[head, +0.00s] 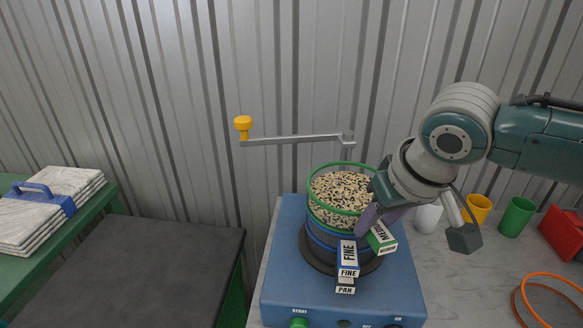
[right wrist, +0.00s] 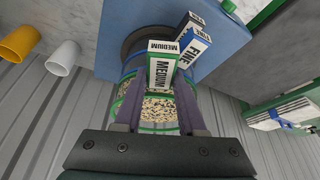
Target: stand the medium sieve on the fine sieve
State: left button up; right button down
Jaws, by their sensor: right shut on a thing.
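The medium sieve (head: 326,214), green-rimmed and full of black and pale grains, is at the top of the stack on the blue machine. Its green MEDIUM handle (head: 382,237) points to the front right. My right gripper (head: 374,220) is shut on this handle, which also shows between the fingers in the right wrist view (right wrist: 160,72). The fine sieve (head: 348,256), with blue rim and FINE handle, is directly below the medium sieve. The rims look close and roughly level; I cannot tell whether they touch all round. My left gripper is not in view.
The pan (head: 345,288) is under the fine sieve. A crank arm with a yellow knob (head: 243,124) reaches left behind the stack. White, yellow (head: 479,207) and green (head: 516,216) cups stand to the right. An orange hoop (head: 548,278) lies at the front right.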

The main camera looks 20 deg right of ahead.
jog(key=shift+f, duration=0.15)
jog(key=c, duration=0.5)
grip_release()
jog(key=shift+s+r, duration=0.15)
jog(key=shift+r, duration=0.45)
jog(key=d+p+v, duration=0.1)
jog(key=p+v, duration=0.1)
jog(key=v, duration=0.8)
jog(key=s+a+f+n+y, duration=0.2)
jog(key=s+a+f+n, duration=0.1)
jog(key=s+a, duration=0.5)
jog(key=s+a+f+g+h, duration=0.1)
jog(key=s+f, duration=0.1)
jog(key=s, duration=0.6)
jog(key=shift+a+n, duration=0.2)
jog(key=shift+n, duration=0.2)
